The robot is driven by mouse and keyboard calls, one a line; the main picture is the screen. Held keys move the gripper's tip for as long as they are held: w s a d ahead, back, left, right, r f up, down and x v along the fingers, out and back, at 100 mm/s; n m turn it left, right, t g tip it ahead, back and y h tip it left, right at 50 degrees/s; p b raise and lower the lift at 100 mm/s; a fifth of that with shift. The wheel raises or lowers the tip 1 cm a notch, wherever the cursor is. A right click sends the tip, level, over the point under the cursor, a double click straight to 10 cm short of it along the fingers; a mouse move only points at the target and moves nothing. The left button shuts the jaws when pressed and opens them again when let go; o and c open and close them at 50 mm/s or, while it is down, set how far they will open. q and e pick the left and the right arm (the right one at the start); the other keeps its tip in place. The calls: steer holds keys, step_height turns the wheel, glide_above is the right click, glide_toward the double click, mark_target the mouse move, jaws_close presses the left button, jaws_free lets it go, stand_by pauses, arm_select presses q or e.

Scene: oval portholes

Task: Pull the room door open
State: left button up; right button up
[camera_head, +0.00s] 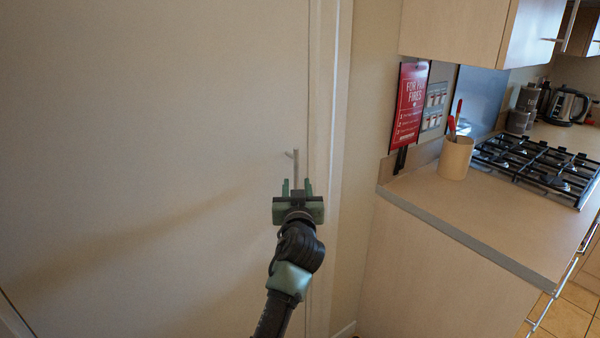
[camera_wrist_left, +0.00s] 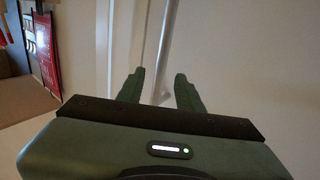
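The room door (camera_head: 150,130) is a plain pale panel filling the left of the head view. It looks shut against its frame (camera_head: 327,110). Its handle (camera_head: 296,162) is a slim upright metal bar near the door's right edge. My left gripper (camera_head: 297,184) is open at the lower part of the handle, one finger on each side of it in the picture. The left wrist view shows the bar (camera_wrist_left: 169,45) running down between the two spread fingertips (camera_wrist_left: 158,84), with a gap on both sides. The bar's lower end is partly hidden. My right gripper is not seen.
A counter (camera_head: 480,225) with a utensil pot (camera_head: 455,158) and a gas hob (camera_head: 540,165) stands to the right of the door frame. A red sign (camera_head: 409,105) hangs on the wall. A wall cupboard (camera_head: 455,30) juts out above.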

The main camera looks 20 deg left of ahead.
mark_target(296, 179)
arm_select(q)
steer(key=shift+x, duration=2.4)
jaws_close()
